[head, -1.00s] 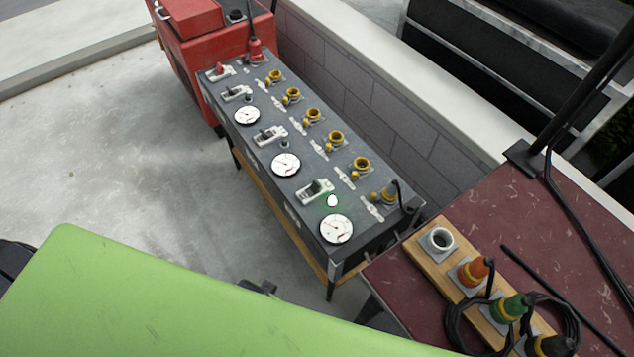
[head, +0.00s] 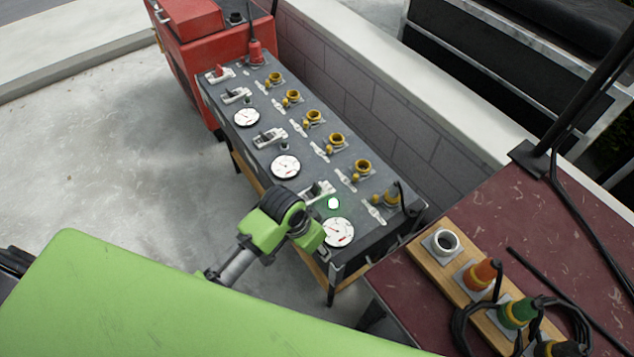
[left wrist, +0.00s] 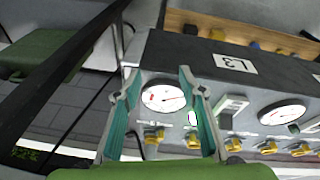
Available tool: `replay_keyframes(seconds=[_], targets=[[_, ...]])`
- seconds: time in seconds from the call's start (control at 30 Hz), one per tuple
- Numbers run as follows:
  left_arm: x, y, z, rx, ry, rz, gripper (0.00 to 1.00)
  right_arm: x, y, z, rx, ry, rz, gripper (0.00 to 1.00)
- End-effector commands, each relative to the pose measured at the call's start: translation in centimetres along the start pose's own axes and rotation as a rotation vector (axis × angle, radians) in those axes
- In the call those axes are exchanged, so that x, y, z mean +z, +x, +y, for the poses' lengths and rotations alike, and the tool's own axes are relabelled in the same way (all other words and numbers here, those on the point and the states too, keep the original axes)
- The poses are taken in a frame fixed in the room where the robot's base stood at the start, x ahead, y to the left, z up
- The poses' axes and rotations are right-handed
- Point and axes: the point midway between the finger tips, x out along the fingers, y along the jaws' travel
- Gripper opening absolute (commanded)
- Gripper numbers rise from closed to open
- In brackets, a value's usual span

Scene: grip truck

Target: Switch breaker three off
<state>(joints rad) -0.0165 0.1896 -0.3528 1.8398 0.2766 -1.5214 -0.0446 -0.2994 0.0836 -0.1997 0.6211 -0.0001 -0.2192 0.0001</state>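A dark power distribution panel (head: 300,140) carries a row of white breaker switches with levers. The nearest breaker (head: 318,191) sits beside a glowing green lamp (head: 333,203) and above the nearest round gauge (head: 337,232). In the left wrist view a label reading "L3" (left wrist: 235,64) is on the panel's front face, near a gauge (left wrist: 163,98), the lit green lamp (left wrist: 193,118) and a breaker (left wrist: 232,107). My left arm reaches the panel's near front edge beside this breaker. My left gripper (left wrist: 158,75) is open and empty; its fingers are not clear in the head view. My right gripper is not in view.
Several yellow sockets (head: 337,140) line the panel's back side, with a plugged cable at the near end. A red box (head: 195,50) stands at the far end. A dark red table (head: 590,215) with a wooden socket board (head: 455,266) is on the right. A wall runs behind.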

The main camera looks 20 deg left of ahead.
Motion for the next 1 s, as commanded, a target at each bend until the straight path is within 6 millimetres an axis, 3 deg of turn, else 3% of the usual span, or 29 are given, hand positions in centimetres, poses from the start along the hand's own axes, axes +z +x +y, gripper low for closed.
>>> replay_keyframes(seconds=[0.13,0.27,0.5,0.73,0.87,1.0], targets=[[-4.9,-0.6,-1.3,0.010,0.088,-0.038,0.38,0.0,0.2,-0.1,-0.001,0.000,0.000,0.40],[-9.4,-2.5,-3.7,0.001,0.166,-0.101,0.38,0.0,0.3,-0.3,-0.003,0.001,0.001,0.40],[-15.2,-8.1,-8.9,-0.044,0.219,-0.206,0.38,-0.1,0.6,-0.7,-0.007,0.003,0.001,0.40],[-17.1,-11.3,-11.3,-0.064,0.216,-0.248,0.38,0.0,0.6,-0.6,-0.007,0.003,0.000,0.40],[-17.0,-10.6,-11.5,-0.063,0.215,-0.252,0.38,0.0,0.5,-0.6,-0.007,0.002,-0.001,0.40],[-16.3,-8.3,-11.7,-0.062,0.215,-0.254,0.38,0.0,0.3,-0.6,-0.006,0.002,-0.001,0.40]])
